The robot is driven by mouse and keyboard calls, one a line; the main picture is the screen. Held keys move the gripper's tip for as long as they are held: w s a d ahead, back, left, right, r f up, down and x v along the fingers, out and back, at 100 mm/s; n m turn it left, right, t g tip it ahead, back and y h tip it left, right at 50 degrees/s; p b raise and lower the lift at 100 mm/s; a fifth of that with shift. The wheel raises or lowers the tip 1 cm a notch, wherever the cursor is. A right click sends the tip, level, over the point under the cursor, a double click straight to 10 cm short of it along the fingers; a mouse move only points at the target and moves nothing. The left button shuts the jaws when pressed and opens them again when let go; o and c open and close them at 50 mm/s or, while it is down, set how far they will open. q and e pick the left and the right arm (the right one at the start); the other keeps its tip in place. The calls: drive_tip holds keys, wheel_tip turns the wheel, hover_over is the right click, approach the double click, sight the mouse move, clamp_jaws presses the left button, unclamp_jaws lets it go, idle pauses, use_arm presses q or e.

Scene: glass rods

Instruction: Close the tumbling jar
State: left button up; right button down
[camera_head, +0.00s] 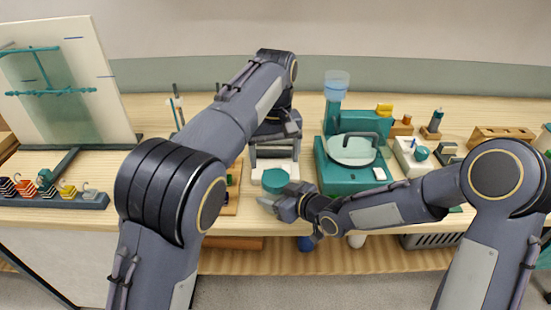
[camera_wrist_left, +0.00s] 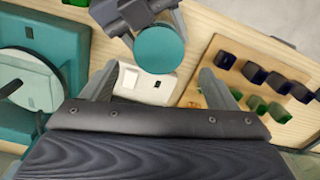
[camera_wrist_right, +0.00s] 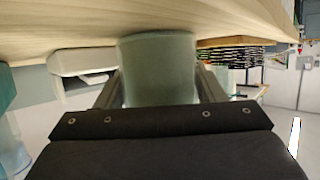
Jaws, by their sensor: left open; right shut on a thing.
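The jar shows as a grey-green cylinder (camera_wrist_right: 158,75) between the fingers of my right gripper in the right wrist view. A round teal lid (camera_head: 275,180) shows at its top in the head view, and this lid faces the camera in the left wrist view (camera_wrist_left: 160,48). My right gripper (camera_head: 272,202) is shut on the jar's side, near the front of the bench. My left gripper (camera_head: 274,158) is open and empty, just behind and above the lid; its spread fingers also show in the left wrist view (camera_wrist_left: 160,82). I cannot tell how tightly the lid sits.
A white box with a switch (camera_wrist_left: 145,87) lies under my left gripper. A teal machine with a round cover (camera_head: 352,150) stands to the right. A wooden board (camera_wrist_left: 205,65) with several dark and green pieces lies beside the box. A sloped white panel (camera_head: 105,75) stands far left.

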sight(276, 177)
use_arm(q)
drive_tip(key=shift+d+r+n, duration=0.15)
drive_tip(key=shift+r+n, duration=0.75)
drive_tip(key=shift+r, duration=0.2)
drive_tip(key=shift+f, duration=4.05)
drive_tip(key=c, duration=1)
drive_tip(key=m, duration=0.3)
drive_tip(key=shift+c, duration=0.2)
